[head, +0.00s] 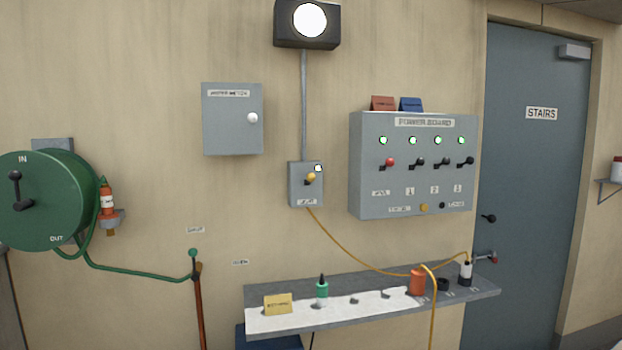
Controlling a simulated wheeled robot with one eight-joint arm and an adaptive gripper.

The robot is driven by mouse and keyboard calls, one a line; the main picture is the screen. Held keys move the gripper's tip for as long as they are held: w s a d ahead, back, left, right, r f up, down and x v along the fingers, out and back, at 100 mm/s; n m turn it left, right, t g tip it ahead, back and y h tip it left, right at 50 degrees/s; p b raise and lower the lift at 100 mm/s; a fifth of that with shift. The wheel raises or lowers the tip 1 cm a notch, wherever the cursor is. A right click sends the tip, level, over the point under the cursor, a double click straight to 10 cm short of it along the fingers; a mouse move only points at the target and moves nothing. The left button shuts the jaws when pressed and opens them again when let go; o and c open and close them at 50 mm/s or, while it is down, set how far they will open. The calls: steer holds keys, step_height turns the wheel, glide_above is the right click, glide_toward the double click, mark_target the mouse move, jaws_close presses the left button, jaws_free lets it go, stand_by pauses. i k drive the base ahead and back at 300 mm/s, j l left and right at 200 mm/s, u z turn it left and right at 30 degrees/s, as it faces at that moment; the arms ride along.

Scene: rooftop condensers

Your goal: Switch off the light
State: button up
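A lamp in a dark housing (307,38) is on the wall at the top middle, and its round white face glows. A grey conduit (304,105) runs straight down from it to a small grey switch box (297,190). The box has a lever with a yellow knob (311,177), tilted up to the right, and a small pale lit indicator (318,168). The label under the lever is too small to read surely. My gripper is not in view.
A power board (364,180) with several levers and lit green indicators is right of the switch box. A shelf (470,291) with bottles and a yellow cable (350,252) is below. A green hose reel (50,215) is left, a grey cabinet (232,125) upper left, a door (525,180) right.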

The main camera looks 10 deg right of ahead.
mark_target(310, 178)
steer(key=i+j+z, duration=0.25)
steer(key=i+z, duration=0.15)
steer(key=i, duration=0.15)
steer(key=i+j+z, duration=0.75)
steer(key=i+j, duration=0.25)
steer(key=j, duration=0.1)
